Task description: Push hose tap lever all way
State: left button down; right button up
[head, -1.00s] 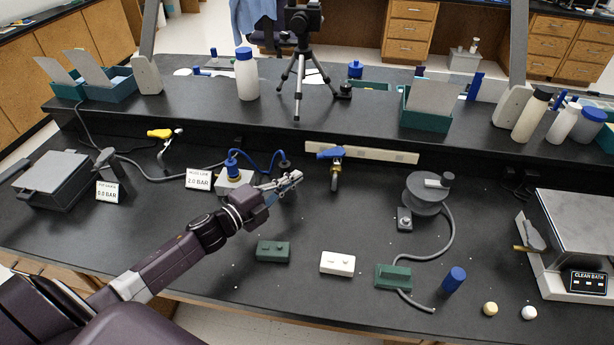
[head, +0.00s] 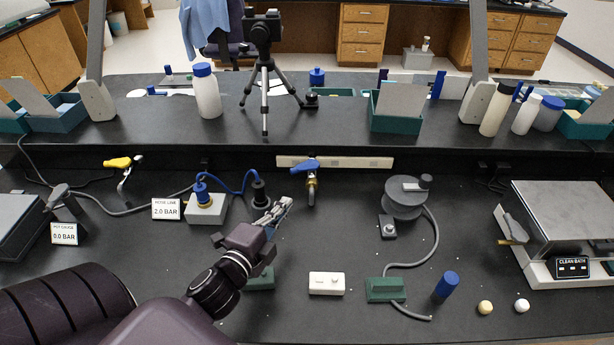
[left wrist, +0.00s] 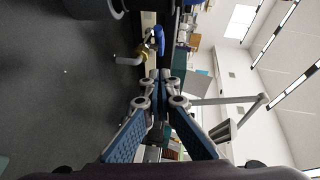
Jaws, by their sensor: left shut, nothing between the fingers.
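A tap with a blue lever (head: 305,167) and a brass body (head: 311,187) stands at the back of the bench below the raised shelf. The lever lies roughly sideways, pointing left. In the left wrist view the blue lever (left wrist: 160,40) and brass body (left wrist: 143,50) show beyond and left of the fingertips. My left gripper (head: 284,203) is shut and empty, in front and left of the tap, apart from it. The closed fingertips show in the left wrist view (left wrist: 160,75). My right gripper is not seen.
A second tap with a yellow lever (head: 118,162) stands at the left. A grey hose-line box (head: 205,208) with a blue hose and a "2.0 BAR" card (head: 166,209) is left of my gripper. A grey reel (head: 404,203) stands right; bare bench lies between it and the tap.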

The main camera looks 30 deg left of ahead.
pick_arm(q)
jog(key=p, duration=0.1)
send_near(303, 170)
jog(key=w+d, duration=0.2)
jog(key=w, duration=0.1)
jog(key=shift+w+a+f, duration=0.2)
jog(key=shift+w+a, duration=0.3)
jog(key=shift+w, duration=0.05)
jog(key=shift+w+a+f, duration=0.15)
jog(key=shift+w+a, duration=0.3)
jog(key=shift+w, duration=0.05)
jog(key=shift+w+a+f+p, duration=0.1)
jog(key=shift+w+a+p, duration=0.2)
jog(key=shift+a, duration=0.1)
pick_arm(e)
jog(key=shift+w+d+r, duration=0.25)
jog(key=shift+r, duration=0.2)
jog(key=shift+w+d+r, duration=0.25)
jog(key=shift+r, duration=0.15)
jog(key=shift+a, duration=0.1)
